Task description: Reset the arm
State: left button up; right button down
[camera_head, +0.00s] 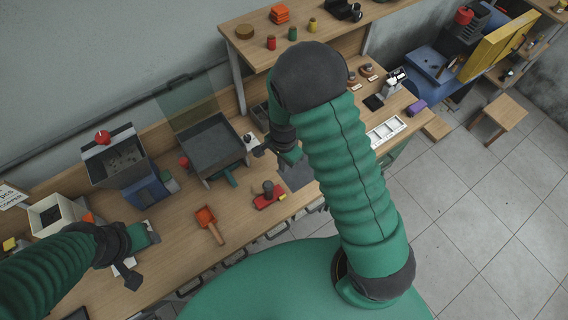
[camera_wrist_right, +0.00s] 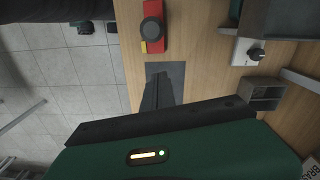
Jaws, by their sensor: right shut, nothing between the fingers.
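My right arm rises from the bottom of the head view, bends at a dark elbow and hangs down over the bench. My right gripper (camera_head: 263,149) is shut and empty above the bench, near a dark grey pad (camera_head: 296,176). In the right wrist view its dark finger (camera_wrist_right: 157,92) points towards the pad (camera_wrist_right: 165,72), clear of any object. My left arm comes in from the lower left of the head view. My left gripper (camera_head: 134,268) is low over the bench's front left; its finger gap is not clear.
A red device with a black knob (camera_head: 269,195) stands beside the pad. An orange scoop (camera_head: 209,224) lies on the wooden bench. A grey tray (camera_head: 213,146) and a hopper machine (camera_head: 115,158) stand behind. A raised shelf (camera_head: 244,51) holds small parts.

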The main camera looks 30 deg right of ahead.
jog(key=s+a+r+n+t+b, duration=0.1)
jog(key=s+n+t+b, duration=0.1)
jog(key=s+n+b, duration=0.5)
jog(key=n+b, duration=0.5)
jog(key=n, duration=0.1)
jog(key=shift+s+a+n+t, duration=0.3)
jog(key=shift+s+a+n, duration=0.05)
jog(key=shift+a+n, duration=0.05)
jog(key=shift+a+r, duration=0.1)
